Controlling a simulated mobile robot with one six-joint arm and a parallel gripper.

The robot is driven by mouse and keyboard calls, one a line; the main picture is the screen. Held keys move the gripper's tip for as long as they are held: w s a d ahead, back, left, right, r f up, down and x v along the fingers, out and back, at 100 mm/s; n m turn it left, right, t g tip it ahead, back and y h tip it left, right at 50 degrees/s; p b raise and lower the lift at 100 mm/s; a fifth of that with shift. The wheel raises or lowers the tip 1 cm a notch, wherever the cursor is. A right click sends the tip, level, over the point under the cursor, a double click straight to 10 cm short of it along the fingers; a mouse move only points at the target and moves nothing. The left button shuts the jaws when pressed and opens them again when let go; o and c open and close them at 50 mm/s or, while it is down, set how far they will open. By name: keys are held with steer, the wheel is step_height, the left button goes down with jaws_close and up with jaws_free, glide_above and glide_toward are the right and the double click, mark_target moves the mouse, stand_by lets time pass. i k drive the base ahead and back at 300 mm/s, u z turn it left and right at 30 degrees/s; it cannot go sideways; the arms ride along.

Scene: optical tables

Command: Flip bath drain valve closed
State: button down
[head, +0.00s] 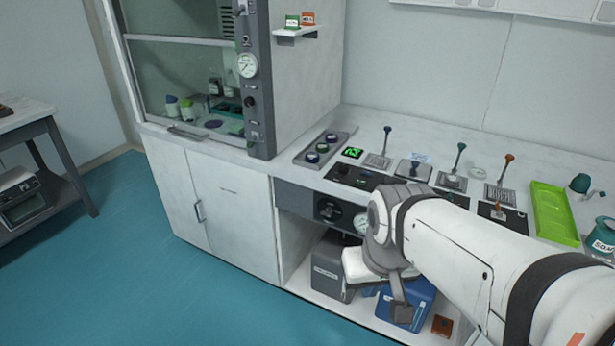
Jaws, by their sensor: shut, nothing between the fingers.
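My gripper (402,312) hangs at the end of my white arm, in front of the open lower shelf of the bench. It is shut and empty. Behind it stands a blue box (420,297) on the lower shelf, partly hidden by my wrist; I cannot tell if it is the bath. No part is clearly recognisable as the drain valve. A small orange handle (498,207) sits on a dark plate near the front.
A grey box (333,268) and a small orange-brown block (442,325) flank the blue box. A lime tray (554,212) and teal jar (602,236) are at right. A fume hood (262,75) stands left.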

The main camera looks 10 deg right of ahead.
mark_target(328, 213)
steer(key=i, duration=1.15)
